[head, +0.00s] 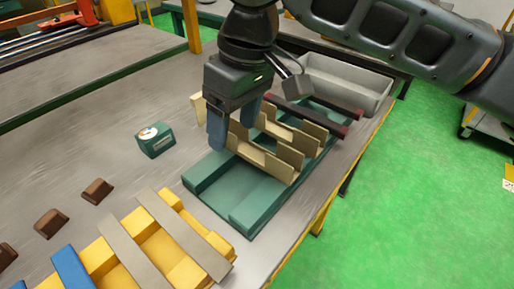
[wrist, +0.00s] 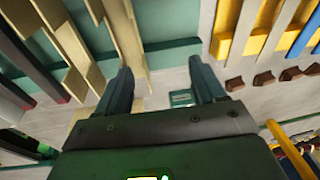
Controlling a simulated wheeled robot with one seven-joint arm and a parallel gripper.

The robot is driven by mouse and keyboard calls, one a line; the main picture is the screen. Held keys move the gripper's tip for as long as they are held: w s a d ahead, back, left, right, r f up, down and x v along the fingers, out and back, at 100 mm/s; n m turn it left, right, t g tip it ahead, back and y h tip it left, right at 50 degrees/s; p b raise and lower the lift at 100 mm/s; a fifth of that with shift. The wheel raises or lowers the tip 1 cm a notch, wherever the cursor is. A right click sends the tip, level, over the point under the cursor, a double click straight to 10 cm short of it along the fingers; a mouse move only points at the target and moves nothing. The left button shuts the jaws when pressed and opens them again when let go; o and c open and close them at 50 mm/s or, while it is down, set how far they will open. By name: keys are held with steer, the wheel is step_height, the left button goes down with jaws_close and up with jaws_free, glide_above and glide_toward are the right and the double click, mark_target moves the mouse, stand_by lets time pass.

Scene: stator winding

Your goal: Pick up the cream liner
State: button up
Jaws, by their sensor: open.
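Several cream liners, long folded channels, lie across the green tray (head: 207,171) in the head view. The nearest cream liner (head: 268,163) is just right of my gripper (head: 232,134), and another (head: 295,132) lies behind it. My gripper points down over the left ends of the liners with its fingers apart. In the wrist view my gripper (wrist: 160,82) is open, and cream liners (wrist: 127,35) run up from beside its left fingertip. Nothing shows held between the fingers. I cannot tell whether a finger touches a liner; part of the liners is hidden behind the gripper.
A small teal box (head: 155,141) stands left of the tray. A yellow rack (head: 160,246) with grey bars is at the front, with brown blocks (head: 97,190) to its left. Dark red-tipped bars (head: 322,122) and a grey bin (head: 345,84) lie behind the liners.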

mark_target(257, 157)
steer(key=d, duration=0.1)
steer(key=w+d+h, duration=0.1)
steer(key=d, duration=0.1)
steer(key=w+d+h, duration=0.1)
steer(key=shift+w+d+r, duration=0.1)
steer(key=shift+d+r, duration=0.1)
steer(key=shift+r, duration=0.05)
steer(key=f, duration=0.4)
steer(key=a+f, duration=0.1)
steer(key=f, duration=0.2)
steer(key=shift+s+f, duration=0.1)
steer(key=shift+s, duration=0.1)
steer(key=shift+c, duration=0.3)
steer(key=c, duration=0.8)
